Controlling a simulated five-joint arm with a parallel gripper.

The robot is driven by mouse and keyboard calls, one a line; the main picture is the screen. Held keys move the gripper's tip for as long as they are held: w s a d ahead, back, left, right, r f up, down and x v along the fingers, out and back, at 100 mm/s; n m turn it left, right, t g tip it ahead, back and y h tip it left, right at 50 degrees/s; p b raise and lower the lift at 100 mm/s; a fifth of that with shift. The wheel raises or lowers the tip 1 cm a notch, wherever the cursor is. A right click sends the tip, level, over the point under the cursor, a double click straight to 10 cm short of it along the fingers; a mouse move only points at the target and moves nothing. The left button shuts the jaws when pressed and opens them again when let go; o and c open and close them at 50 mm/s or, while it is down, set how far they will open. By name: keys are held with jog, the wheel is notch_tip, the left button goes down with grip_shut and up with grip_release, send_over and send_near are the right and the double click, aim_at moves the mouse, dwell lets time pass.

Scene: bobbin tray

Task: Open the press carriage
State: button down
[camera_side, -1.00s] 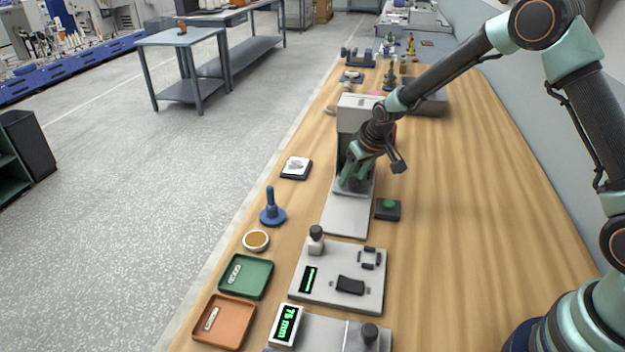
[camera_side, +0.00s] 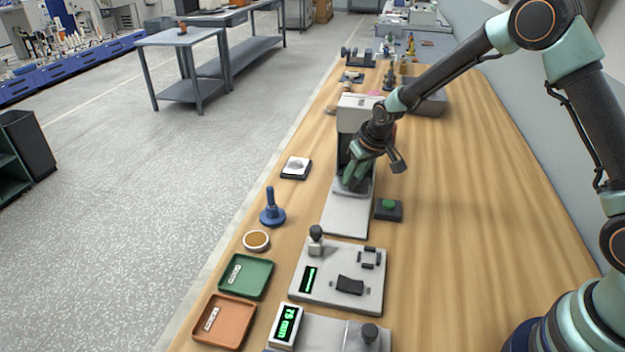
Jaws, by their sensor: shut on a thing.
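The press (camera_side: 357,110) is a grey-white upright housing on a long pale base plate (camera_side: 347,216), standing in the middle of the bench. Its carriage (camera_side: 358,189) appears to be the light grey piece low at the front of the housing, mostly behind my gripper. My gripper (camera_side: 351,182) reaches down from the right into the press front, its green fingers shut on a part there. The held part is hidden by the fingers, so I cannot see exactly where they grip the carriage.
A dark box with a green button (camera_side: 389,209) sits right of the base plate. A grey control panel (camera_side: 338,278) lies in front. A blue spindle (camera_side: 271,208), green tray (camera_side: 265,277) and orange tray (camera_side: 245,330) stand along the left edge. The bench's right side is clear.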

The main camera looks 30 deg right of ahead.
dwell(0.8)
jog(key=shift+y, duration=0.4)
jog(key=s+a, duration=0.7)
jog(key=shift+s+a, duration=0.25)
jog(key=shift+a, duration=0.1)
jog(key=c, duration=0.6)
grip_release()
jog(key=shift+r, duration=0.15)
jog(key=v, duration=1.1)
jog(key=shift+s+r, duration=0.2)
jog(key=shift+r, duration=0.15)
